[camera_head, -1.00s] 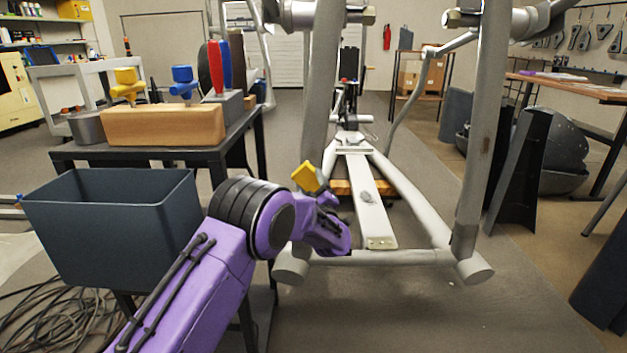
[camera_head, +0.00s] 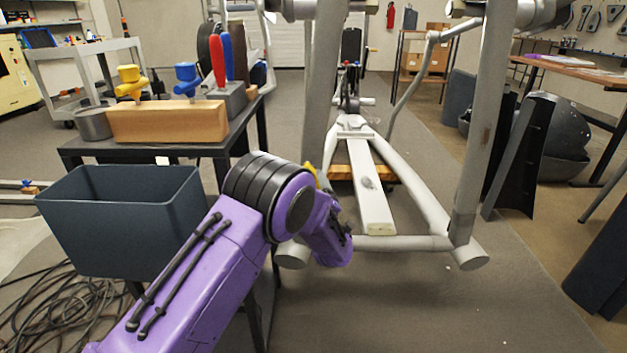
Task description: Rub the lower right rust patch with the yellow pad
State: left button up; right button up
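My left arm comes in from the lower left, and its wrist is in front of the base of the elliptical frame (camera_head: 408,243). A sliver of the yellow pad (camera_head: 312,172) shows behind the wrist and moves with it. My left gripper's fingers are mostly hidden behind the wrist; the pad appears held in them, clear of the frame. A small brownish patch (camera_head: 484,140) shows on the right upright. A darker brownish area (camera_head: 461,226) is near that upright's lower end. My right gripper is not in view.
A dark bin (camera_head: 120,225) stands at left, close to my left arm. Behind it, a black table holds a wooden block (camera_head: 165,122) with yellow and blue tools, and a metal cup (camera_head: 93,123). Cables lie on the floor at lower left. Floor right of my arm is clear.

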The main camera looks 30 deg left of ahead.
pick_arm(q)
jog(key=shift+s+d+p, duration=0.4)
jog(key=shift+s, duration=0.25)
jog(key=shift+s+d+p, duration=0.35)
jog(key=shift+s+p, duration=0.05)
jog(key=shift+s, duration=0.2)
jog(key=shift+w+f, duration=0.1)
jog(key=w+a+b, duration=0.1)
jog(key=w+a, duration=0.1)
jog(key=w, duration=0.1)
jog(key=w+a+b, duration=0.1)
jog(key=w, duration=0.1)
jog(key=shift+f+b, duration=0.15)
jog(key=shift+b, duration=0.2)
jog(key=shift+w+a, duration=0.3)
jog(key=shift+w, duration=0.15)
